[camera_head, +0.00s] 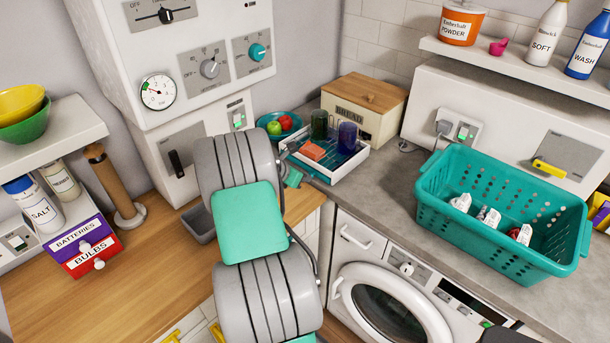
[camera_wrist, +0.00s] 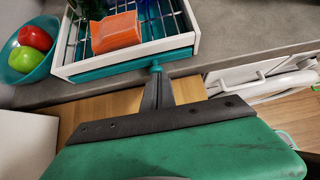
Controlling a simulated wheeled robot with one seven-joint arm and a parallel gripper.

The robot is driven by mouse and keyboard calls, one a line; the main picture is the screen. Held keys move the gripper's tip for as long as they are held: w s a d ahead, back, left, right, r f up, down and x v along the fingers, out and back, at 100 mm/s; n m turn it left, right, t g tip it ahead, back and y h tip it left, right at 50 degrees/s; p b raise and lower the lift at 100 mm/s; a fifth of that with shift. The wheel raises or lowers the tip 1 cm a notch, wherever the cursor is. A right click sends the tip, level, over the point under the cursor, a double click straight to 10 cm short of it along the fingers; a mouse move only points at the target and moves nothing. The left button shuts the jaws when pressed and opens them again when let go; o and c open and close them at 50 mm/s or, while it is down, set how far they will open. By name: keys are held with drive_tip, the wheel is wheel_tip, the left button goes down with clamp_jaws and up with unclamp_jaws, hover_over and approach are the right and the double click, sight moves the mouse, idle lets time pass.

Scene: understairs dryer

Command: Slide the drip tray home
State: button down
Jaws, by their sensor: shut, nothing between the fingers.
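The teal drip tray (camera_head: 306,168) sits under a white-framed dish rack (camera_head: 345,170) on the grey counter. In the wrist view the tray's teal front (camera_wrist: 115,68) shows below the rack's white rim, with a small round teal knob (camera_wrist: 156,69) on it. The tray front sticks out a little past the rack in the head view. My gripper (camera_wrist: 158,82) is shut and empty, its tips right at the knob; I cannot tell whether they touch it. In the head view my arm hides part of the gripper.
The rack holds an orange sponge (camera_head: 312,150), a green glass (camera_head: 319,124) and a blue glass (camera_head: 347,138). A teal bowl of fruit (camera_head: 279,124) stands to its left, a bread box (camera_head: 363,107) behind. A teal basket (camera_head: 500,220) stands on the right counter.

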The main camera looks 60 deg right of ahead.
drive_tip(key=a, duration=0.1)
drive_tip(key=w+a, duration=0.1)
drive_tip(key=a, duration=0.1)
drive_tip(key=a+r, duration=0.1)
drive_tip(key=shift+w+a+p, duration=0.2)
drive_tip(key=shift+p, duration=0.15)
drive_tip(key=w+a+r+m+t+y, duration=0.1)
drive_tip(key=w+a+r+m+t, duration=0.2)
drive_tip(key=a, duration=0.6)
drive_tip(key=w+a+r+m+y+b, duration=0.15)
drive_tip(key=a+r, duration=0.25)
drive_tip(key=a, duration=0.5)
drive_tip(key=w+a+r+m+t+y, duration=0.2)
drive_tip(key=w+a+r+m, duration=0.15)
drive_tip(key=a, duration=0.45)
drive_tip(key=s+a+r+m+y, duration=0.1)
drive_tip(key=s+a+m+y, duration=0.1)
drive_tip(key=a, duration=0.9)
drive_tip(key=s+a+r+m+t+y, duration=0.1)
drive_tip(key=s+a+m+y, duration=0.2)
drive_tip(key=a, duration=0.8)
drive_tip(key=shift+s+a+m, duration=0.4)
drive_tip(key=shift+s+m, duration=0.7)
drive_tip(key=shift+s, duration=0.1)
drive_tip(key=shift+r, duration=0.1)
